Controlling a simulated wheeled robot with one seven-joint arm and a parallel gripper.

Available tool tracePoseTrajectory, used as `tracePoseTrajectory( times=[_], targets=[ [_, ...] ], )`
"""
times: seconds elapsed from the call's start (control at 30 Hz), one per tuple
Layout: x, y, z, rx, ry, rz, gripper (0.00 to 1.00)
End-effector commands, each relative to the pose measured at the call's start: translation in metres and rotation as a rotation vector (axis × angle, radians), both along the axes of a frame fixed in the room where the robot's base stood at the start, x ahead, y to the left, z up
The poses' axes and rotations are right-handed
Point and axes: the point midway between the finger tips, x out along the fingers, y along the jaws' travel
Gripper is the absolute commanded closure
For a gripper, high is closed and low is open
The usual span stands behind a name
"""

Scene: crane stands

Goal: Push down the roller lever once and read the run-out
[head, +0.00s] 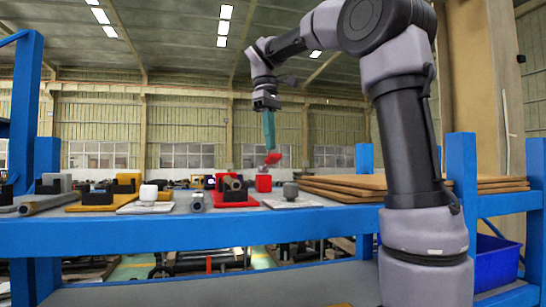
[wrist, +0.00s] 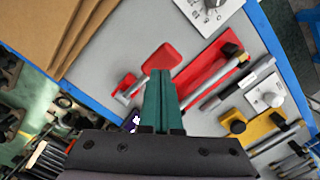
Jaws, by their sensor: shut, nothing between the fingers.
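My gripper (head: 269,148) points down over the bench with its teal fingers shut and empty. In the wrist view, its fingertips (wrist: 162,78) are just short of a flat red paddle (wrist: 160,60), which looks like the roller lever's end. The paddle also shows in the head view (head: 272,158), right under the fingertips; I cannot tell whether they touch. A small red block (wrist: 125,86) is beside the fingers. A red stand (wrist: 203,68) holding a shaft lies to their right. A white plate (wrist: 188,8) with a grey knob and dark markings is at the top; no reading is legible.
Stacked brown boards (head: 345,187) lie right of the stands. Yellow stands (head: 95,207) with black blocks, another white plate (head: 146,208) and a grey pipe (head: 46,203) are on the left. Blue frame posts (head: 462,180) and a blue rail (head: 200,232) bound the bench.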

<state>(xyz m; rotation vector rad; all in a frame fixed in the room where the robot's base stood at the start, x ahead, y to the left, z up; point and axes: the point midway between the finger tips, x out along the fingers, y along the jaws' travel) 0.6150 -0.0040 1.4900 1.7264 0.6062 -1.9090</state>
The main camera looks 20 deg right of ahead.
Motion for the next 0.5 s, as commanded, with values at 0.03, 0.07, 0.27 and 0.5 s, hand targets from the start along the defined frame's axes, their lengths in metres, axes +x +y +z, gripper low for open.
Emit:
tracePoseTrajectory(
  times=[0.03, 0.07, 0.27, 0.5],
  targets=[
    [-0.0009, -0.0002, -0.0033, 0.000, 0.001, 0.000, 1.00],
    [-0.0009, -0.0003, -0.0049, 0.001, 0.001, 0.000, 1.00],
    [-0.0009, -0.0003, -0.0091, 0.001, 0.000, -0.001, 1.00],
    [-0.0008, -0.0003, -0.0092, 0.001, 0.000, 0.000, 1.00]
  ],
)
